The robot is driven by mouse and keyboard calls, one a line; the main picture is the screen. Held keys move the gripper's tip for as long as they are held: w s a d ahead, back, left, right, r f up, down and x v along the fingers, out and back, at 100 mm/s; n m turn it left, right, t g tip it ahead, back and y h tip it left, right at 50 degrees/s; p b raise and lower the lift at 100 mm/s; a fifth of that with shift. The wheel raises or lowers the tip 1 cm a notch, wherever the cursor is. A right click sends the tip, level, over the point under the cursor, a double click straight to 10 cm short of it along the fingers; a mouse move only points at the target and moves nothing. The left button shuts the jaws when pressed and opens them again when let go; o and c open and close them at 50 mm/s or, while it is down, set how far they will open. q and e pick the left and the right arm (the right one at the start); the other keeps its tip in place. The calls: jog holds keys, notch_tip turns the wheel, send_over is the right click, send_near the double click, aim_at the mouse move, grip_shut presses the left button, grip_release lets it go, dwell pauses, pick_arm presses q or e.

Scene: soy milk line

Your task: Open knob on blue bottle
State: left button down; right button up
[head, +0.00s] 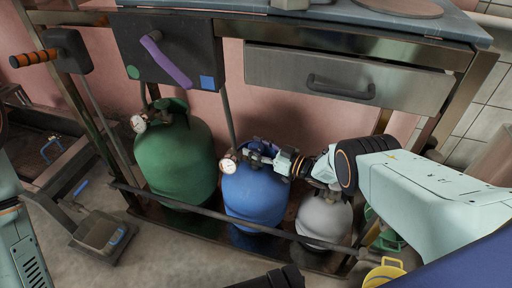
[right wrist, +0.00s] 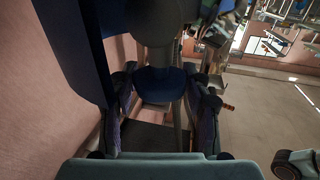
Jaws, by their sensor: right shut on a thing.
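The blue bottle (head: 255,197) stands on the low shelf under the bench, between a green bottle (head: 175,160) and a grey-white one (head: 323,218). Its dark blue knob (head: 259,148) is on top, beside a round white gauge (head: 229,166). My right gripper (head: 276,158) reaches in from the right and is shut on the knob. In the right wrist view the blue knob (right wrist: 160,82) sits between the two fingers, and their contact with it is partly in shadow. My left gripper is not in view.
A metal rail (head: 215,238) runs in front of the bottles. Above them hang a dark panel with a purple lever (head: 166,62) and a drawer (head: 340,78). A yellow item (head: 384,272) is at lower right.

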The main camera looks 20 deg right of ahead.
jog(key=shift+n+g+y, duration=0.5)
jog(key=shift+g+y, duration=0.1)
dwell(0.5)
jog(key=o, duration=1.1)
jog(key=shift+v, duration=0.9)
jog(key=v, duration=1)
jog(key=shift+s, duration=0.1)
